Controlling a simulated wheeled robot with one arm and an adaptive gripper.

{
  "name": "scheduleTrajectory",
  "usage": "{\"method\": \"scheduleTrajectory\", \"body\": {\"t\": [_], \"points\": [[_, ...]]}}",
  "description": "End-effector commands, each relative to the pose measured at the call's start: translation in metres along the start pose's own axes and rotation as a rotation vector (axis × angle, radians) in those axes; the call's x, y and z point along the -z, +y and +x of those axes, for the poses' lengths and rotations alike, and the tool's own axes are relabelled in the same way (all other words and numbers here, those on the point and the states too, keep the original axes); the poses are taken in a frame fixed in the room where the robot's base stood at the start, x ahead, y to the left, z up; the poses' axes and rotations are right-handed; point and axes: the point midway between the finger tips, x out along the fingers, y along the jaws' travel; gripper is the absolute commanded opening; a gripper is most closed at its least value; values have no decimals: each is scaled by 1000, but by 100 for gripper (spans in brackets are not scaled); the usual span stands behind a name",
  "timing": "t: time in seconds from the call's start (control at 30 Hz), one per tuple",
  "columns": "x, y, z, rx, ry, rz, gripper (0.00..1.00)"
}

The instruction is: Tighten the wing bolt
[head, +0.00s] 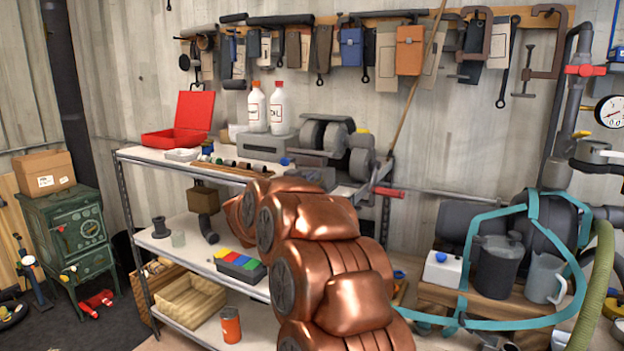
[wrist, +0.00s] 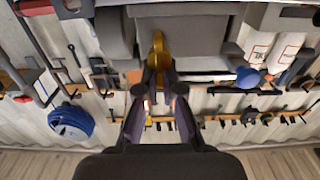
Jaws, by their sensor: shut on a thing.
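The yellow wing bolt (wrist: 158,48) sits at the top centre of the wrist view, against the grey machine (wrist: 185,22). My gripper (wrist: 160,72) is shut on the wing bolt, with its two dark fingertips on either side of the lower part. The fingers hide part of it. In the head view, the grey bench grinder (head: 326,133) stands on the top shelf behind my copper arm.
Two white bottles (head: 278,107) and an open red case (head: 191,118) stand left of the grinder on the shelf unit (head: 150,157). Tools hang on the wall rail (head: 337,19). Pipes with a gauge (head: 609,111) stand right.

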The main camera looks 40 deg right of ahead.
Motion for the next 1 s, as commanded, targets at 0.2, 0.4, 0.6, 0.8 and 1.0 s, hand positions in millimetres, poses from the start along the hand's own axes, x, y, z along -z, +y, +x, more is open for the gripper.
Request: {"method": "scheduleTrajectory", "body": {"t": [0.2, 0.4, 0.6, 0.8, 1.0], "points": [[0, 0, 0, 0, 0, 9, 0], [0, 1, 0, 0, 1, 70, 0], [-2, 4, -1, 1, 0, 205, 0], [-4, 7, 0, 3, -1, 388, 0], [-7, 10, -1, 1, 0, 578, 0]]}}
